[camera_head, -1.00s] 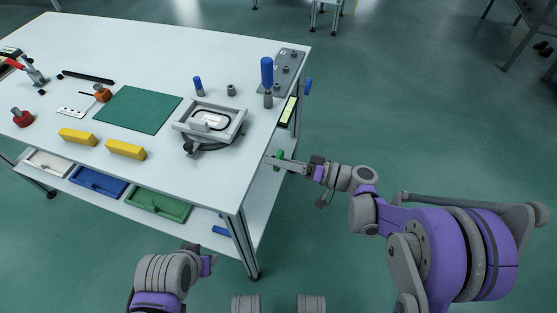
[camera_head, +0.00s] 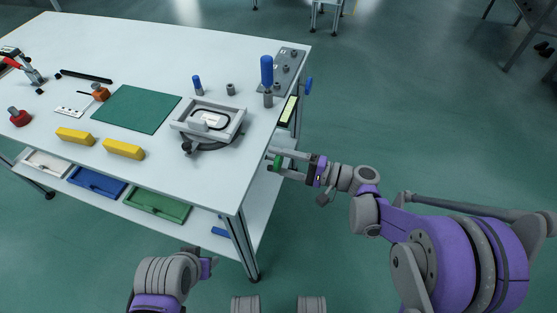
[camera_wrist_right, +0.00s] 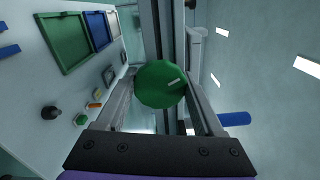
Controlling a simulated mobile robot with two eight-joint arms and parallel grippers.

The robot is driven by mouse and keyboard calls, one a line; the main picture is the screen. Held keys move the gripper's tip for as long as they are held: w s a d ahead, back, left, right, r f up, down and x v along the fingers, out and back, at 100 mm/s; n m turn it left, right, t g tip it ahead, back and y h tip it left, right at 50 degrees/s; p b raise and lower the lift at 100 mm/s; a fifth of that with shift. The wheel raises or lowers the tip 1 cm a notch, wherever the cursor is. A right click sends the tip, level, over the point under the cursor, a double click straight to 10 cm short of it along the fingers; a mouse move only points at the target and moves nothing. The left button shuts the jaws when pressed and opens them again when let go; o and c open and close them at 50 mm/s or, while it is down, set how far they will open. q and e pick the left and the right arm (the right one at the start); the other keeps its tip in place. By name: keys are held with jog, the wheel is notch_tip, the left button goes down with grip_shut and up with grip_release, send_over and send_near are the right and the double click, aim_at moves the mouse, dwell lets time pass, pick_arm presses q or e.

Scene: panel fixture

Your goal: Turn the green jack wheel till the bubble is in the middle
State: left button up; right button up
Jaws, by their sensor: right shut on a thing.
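The green jack wheel (camera_head: 278,162) is at the right side of the table, below its top. My right gripper (camera_head: 276,163) is shut on it. In the right wrist view the wheel (camera_wrist_right: 160,84) is a green disc with a pale mark, between the two fingers of the gripper (camera_wrist_right: 162,92). A yellow-green level vial (camera_head: 289,110) sits on the table's right edge; its bubble is too small to make out. Part of my left gripper (camera_head: 208,264) shows low in the head view, away from the table, and its fingers are not clear.
A grey framed fixture (camera_head: 208,124) stands near the table's right edge. A blue-handled post (camera_head: 267,72) and a blue knob (camera_head: 308,86) are further back. Yellow blocks (camera_head: 123,149) and a green mat (camera_head: 137,108) lie on the left. Floor right of the table is clear around my arm.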

jog(key=shift+m, duration=1.1)
jog(key=o, duration=1.4)
jog(key=shift+c, duration=0.2)
jog(key=v, duration=1)
jog(key=shift+s+d+p, duration=0.15)
jog(key=shift+d+p, duration=0.25)
jog(key=shift+r, duration=0.1)
